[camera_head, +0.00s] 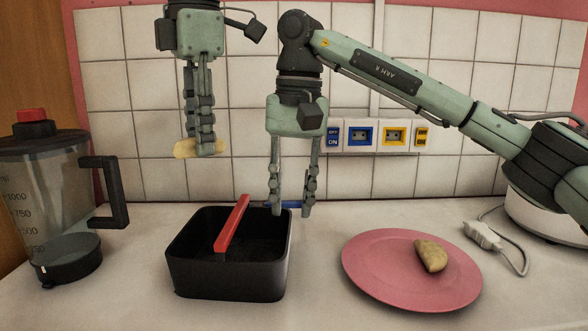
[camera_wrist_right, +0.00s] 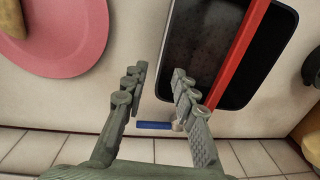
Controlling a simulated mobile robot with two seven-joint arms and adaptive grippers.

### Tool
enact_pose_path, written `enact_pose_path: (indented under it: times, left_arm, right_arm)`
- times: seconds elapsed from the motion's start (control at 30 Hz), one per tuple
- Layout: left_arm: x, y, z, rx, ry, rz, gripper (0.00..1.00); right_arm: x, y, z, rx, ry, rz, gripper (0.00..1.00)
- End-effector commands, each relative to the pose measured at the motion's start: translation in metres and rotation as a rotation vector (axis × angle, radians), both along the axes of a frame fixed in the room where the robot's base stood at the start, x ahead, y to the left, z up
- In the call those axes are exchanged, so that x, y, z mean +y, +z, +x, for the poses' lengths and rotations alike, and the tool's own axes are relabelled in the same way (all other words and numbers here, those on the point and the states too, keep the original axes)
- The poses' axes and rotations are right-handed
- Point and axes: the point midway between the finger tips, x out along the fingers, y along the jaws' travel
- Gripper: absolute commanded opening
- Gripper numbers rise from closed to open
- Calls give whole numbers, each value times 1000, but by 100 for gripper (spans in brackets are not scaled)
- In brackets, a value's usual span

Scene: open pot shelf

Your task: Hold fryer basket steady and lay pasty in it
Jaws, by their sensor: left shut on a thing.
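The black fryer basket (camera_head: 228,277) stands upright on the counter with a red bar (camera_head: 232,225) across its top. It also shows in the right wrist view (camera_wrist_right: 185,95), and it looks empty. My left gripper (camera_head: 205,150) is shut on a tan pasty (camera_head: 184,149) and holds it in the air above and behind the basket. My right gripper (camera_head: 291,208) points down with its fingers apart and empty, by the basket's back right corner. A second pasty (camera_head: 431,256) lies on the pink plate (camera_head: 373,277) to the right.
A blue-ended item (camera_wrist_right: 153,126) lies behind the basket, partly hidden by my right fingers in the head view. A blender jug (camera_head: 60,205) stands at the left. A white plug and cable (camera_head: 482,236) lie at the right. The tiled wall is close behind.

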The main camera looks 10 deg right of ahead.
Motion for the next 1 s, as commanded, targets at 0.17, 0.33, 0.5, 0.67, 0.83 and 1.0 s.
enact_pose_path:
  times: [0.17,0.33,0.5,0.67,0.83,1.0]
  left_arm:
    - [0,0,0,0,0,0,4]
    - [0,0,0,0,0,0,4]
    - [0,0,0,0,0,0,4]
    - [0,0,0,0,0,0,4]
    - [0,0,0,0,0,0,4]
    - [0,0,0,0,0,0,4]
  right_arm:
    - [2,-33,0,1,-1,1,28]
    - [3,-53,0,1,-1,1,28]
    - [4,-61,0,0,-1,1,28]
    - [4,-62,1,-1,-1,2,28]
    - [4,-62,1,0,-1,2,19]
    - [4,-62,0,0,-1,2,0]
